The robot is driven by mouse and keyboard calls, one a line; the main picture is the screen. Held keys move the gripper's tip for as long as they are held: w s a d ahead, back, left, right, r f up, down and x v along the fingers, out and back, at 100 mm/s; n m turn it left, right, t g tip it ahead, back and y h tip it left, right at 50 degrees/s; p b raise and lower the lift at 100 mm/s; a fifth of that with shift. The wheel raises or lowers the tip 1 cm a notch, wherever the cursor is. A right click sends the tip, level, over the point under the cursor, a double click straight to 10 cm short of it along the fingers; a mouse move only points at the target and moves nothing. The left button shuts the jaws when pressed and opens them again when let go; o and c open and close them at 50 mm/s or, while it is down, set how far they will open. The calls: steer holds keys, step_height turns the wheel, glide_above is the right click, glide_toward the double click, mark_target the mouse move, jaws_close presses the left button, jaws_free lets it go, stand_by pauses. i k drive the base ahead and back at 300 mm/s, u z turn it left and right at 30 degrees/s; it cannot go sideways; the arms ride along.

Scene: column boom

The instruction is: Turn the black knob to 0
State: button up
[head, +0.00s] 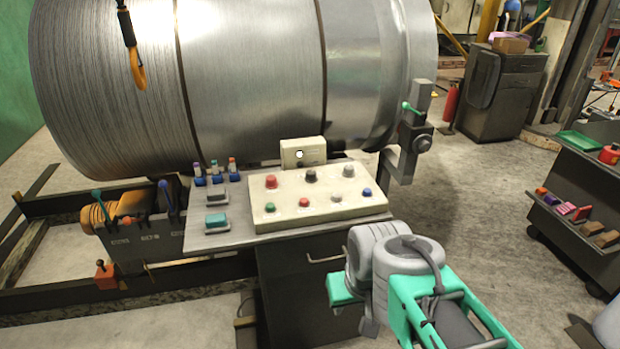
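The black knob (311,177) sits in the back row of the cream control panel (345,214), between a red knob or button and a grey one. It is small here, and I cannot read its pointer or a 0 mark. My arm comes in from the lower right with grey joints and teal links, and its end is in front of and below the panel's right side. A teal part shows at the left of the grey joints, but no fingertips can be made out. My arm is apart from the black knob.
A small cream box (303,153) with a round white face stands behind the panel. A large metal drum (260,70) fills the back. A dark shelf cart (585,190) is at the far right. Floor between is clear.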

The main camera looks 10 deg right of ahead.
mark_target(311, 176)
steer(key=u, duration=0.3)
steer(key=i, duration=1.25)
steer(key=z, duration=0.15)
